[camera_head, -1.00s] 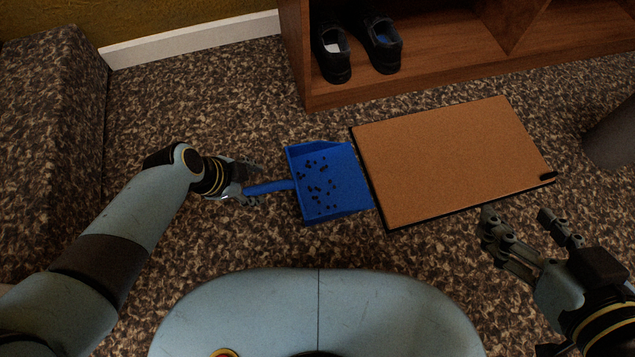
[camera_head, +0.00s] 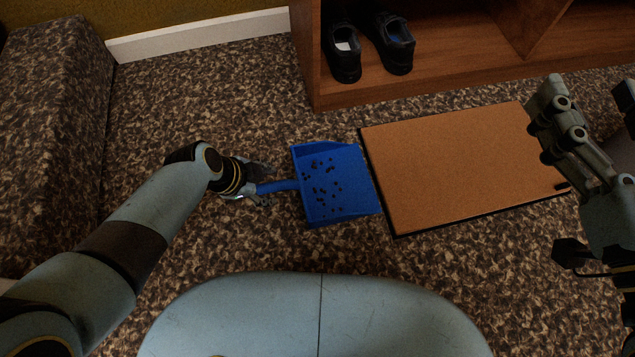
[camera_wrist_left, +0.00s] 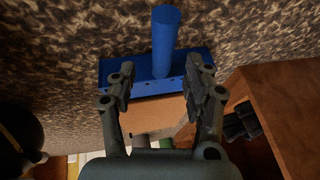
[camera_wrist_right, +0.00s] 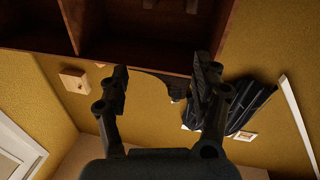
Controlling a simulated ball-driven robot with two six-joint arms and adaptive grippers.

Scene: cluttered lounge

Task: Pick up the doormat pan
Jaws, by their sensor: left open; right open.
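The pan is a blue dustpan (camera_head: 352,197) with dark crumbs in it, lying on the carpet with its front edge against the brown doormat (camera_head: 455,165). Its blue handle points left toward my left gripper (camera_head: 262,184). That gripper is open, with its fingers close to the handle's end; whether they touch is unclear. In the left wrist view the dustpan (camera_wrist_left: 115,72) and its handle (camera_wrist_left: 166,40) show beyond and between the open fingers (camera_wrist_left: 160,85). My right gripper (camera_head: 590,95) is open and empty, raised at the right. In its wrist view the fingers (camera_wrist_right: 160,80) frame the wall and shelf.
A wooden shoe shelf (camera_head: 455,50) stands behind the mat, with black shoes (camera_head: 345,52) in it. A carpet-patterned block (camera_head: 55,130) is at the left. The carpet in front of the dustpan is clear.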

